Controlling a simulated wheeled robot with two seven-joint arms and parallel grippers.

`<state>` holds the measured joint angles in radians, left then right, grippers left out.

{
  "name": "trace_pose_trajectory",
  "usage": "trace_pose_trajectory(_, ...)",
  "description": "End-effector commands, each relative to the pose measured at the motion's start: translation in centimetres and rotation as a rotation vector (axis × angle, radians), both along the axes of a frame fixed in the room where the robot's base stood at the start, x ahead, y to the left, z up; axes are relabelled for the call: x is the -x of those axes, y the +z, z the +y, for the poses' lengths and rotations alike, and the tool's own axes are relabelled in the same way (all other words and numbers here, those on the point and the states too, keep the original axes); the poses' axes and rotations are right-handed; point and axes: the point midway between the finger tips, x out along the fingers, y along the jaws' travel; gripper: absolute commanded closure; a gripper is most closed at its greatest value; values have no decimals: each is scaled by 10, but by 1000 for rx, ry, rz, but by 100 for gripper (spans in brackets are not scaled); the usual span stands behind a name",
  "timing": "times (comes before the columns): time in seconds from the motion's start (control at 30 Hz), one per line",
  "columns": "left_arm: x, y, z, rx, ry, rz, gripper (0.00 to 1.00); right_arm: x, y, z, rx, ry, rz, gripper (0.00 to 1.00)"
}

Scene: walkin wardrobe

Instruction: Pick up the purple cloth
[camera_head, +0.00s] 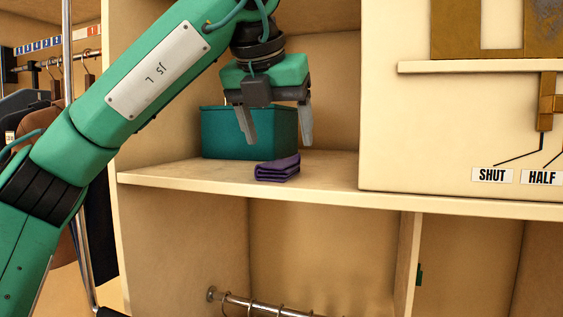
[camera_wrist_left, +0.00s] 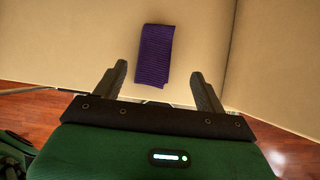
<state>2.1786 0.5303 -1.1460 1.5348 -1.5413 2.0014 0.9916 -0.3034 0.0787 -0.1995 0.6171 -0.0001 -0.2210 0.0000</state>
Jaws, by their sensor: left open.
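The purple cloth (camera_head: 278,168) lies folded in a small stack on the shelf (camera_head: 200,178), close to its front edge. In the left wrist view the cloth (camera_wrist_left: 155,56) is a dark purple rectangle beyond the fingertips, between their lines. My left gripper (camera_head: 275,140) hangs pointing down above the cloth, with its two fingers apart and nothing between them. It also shows in the left wrist view (camera_wrist_left: 162,72). The fingers appear apart from the cloth. My right gripper is in neither view.
A teal box (camera_head: 222,134) stands on the shelf behind the cloth, partly behind my gripper. A cream panel (camera_head: 460,140) with SHUT and HALF labels bounds the shelf on the right. A rail (camera_head: 265,304) with rings runs below. Clothes hang at the left.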

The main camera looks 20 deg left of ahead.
Motion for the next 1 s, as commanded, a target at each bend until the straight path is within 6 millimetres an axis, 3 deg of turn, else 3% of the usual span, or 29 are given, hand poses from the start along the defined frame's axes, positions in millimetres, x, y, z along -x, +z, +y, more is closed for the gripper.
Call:
trace_pose_trajectory(0.17,-4,-6,0,2,-1,-1,27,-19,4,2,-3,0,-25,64)
trace_pose_trajectory(0.33,-12,-12,3,0,0,1,27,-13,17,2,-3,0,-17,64)
trace_pose_trajectory(0.6,-30,-37,7,1,1,1,27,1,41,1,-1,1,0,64)
trace_pose_trajectory(0.97,-35,-48,6,2,-1,-1,27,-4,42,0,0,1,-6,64)
trace_pose_trajectory(1.0,-35,-48,6,2,-1,-1,31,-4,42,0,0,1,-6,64)
